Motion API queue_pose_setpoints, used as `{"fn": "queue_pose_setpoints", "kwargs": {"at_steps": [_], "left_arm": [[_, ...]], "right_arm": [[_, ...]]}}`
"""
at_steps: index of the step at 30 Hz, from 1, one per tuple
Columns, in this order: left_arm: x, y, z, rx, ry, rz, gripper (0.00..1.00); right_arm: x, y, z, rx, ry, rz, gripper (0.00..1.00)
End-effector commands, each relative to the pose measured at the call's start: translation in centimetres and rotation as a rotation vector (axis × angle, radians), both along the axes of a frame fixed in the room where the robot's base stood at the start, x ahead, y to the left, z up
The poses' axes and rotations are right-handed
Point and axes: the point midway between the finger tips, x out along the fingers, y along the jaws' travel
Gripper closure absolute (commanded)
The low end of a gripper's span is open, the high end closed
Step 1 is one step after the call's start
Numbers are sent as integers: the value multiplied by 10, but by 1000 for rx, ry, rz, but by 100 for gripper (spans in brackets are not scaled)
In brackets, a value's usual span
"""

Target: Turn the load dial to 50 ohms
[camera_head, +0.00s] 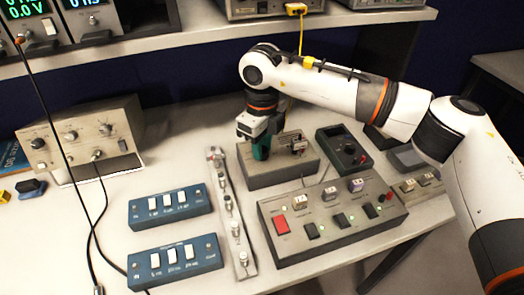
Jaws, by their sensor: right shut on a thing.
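My right gripper (258,146) points down over the left part of a low grey box (272,177). It is shut on a teal-green piece (262,150) at the box top; the jaws hide much of it, and I cannot tell whether it touches the box. A small dark box with a round black knob (349,148) stands just right of the grey box, apart from the gripper. I cannot read any ohm marking or tell which knob is the load dial. My left gripper is not in view.
A grey panel (325,232) with a red button and several switches lies in front. Two blue switch boxes (170,207) (175,262) and a metal strip with knobs (232,222) are to the left. A grey instrument (82,136) stands far left. A shelf with instruments runs behind.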

Motion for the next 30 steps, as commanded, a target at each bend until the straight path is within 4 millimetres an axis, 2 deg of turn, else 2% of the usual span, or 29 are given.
{"fn": "queue_pose_setpoints", "kwargs": {"at_steps": [1, 9, 25, 26, 29, 30], "left_arm": [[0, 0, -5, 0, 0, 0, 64], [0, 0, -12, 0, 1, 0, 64], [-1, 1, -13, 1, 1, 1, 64], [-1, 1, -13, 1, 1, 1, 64], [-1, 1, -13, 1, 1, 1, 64], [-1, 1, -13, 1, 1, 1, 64]], "right_arm": [[1, 0, -2, 2, -3, 25, 97], [1, 0, 0, 2, -2, 116, 97], [1, 0, 1, 2, -2, 138, 97], [1, 0, 1, 2, -2, 137, 71], [1, 0, 1, 2, -2, 137, 54], [1, 0, 1, 1, -2, 137, 52]]}}
